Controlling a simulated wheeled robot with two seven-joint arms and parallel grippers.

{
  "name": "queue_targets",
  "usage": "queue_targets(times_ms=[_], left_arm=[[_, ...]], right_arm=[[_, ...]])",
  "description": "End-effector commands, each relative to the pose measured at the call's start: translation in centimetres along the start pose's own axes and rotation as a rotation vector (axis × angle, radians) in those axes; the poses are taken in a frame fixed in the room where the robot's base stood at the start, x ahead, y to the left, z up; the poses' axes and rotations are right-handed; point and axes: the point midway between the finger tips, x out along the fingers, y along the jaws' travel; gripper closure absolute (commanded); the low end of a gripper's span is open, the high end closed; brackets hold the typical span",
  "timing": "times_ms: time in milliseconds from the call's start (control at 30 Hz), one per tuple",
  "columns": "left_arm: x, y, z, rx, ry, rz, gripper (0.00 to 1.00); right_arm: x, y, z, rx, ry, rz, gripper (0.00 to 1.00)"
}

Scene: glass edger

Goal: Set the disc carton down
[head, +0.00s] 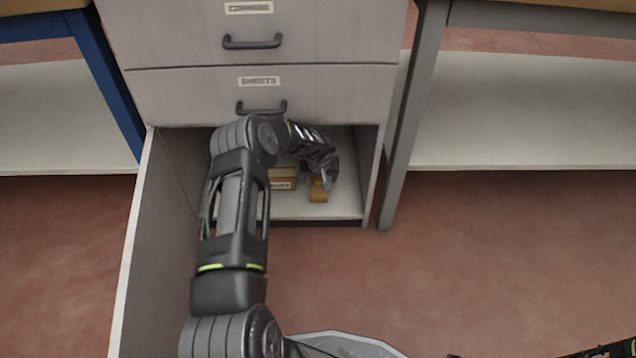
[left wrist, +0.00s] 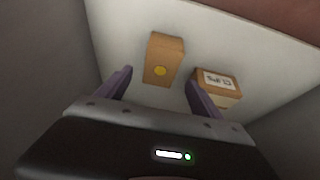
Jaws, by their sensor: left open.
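The disc carton, a small brown box with a round yellow mark (left wrist: 163,60), stands on the pale floor of the open bottom compartment. In the head view the disc carton (head: 318,194) shows partly below my left gripper (head: 324,178). In the left wrist view my left gripper (left wrist: 160,90) is open. Its fingers are spread on either side of the line to the carton, with the carton just beyond the tips and nothing seen gripped. My right gripper is not in view.
A second brown carton with a white label (left wrist: 220,84) stands beside the disc carton; it also shows in the head view (head: 282,174). Compartment walls (head: 368,165) are close on both sides. Drawers (head: 260,95) are above, and an open door panel (head: 150,250) is at left.

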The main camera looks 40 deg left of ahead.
Motion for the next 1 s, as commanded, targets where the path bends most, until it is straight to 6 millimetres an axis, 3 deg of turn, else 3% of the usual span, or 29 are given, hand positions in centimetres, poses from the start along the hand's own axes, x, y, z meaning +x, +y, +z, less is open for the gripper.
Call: queue_targets(times_ms=[133,1000], left_arm=[[-0.92,0.02,-0.44,0.001,-0.001,-0.001,0.24],[-0.88,0.66,0.14,0.009,-0.010,0.013,0.24]], right_arm=[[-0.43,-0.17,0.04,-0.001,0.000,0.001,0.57],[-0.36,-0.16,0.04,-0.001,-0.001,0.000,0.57]])
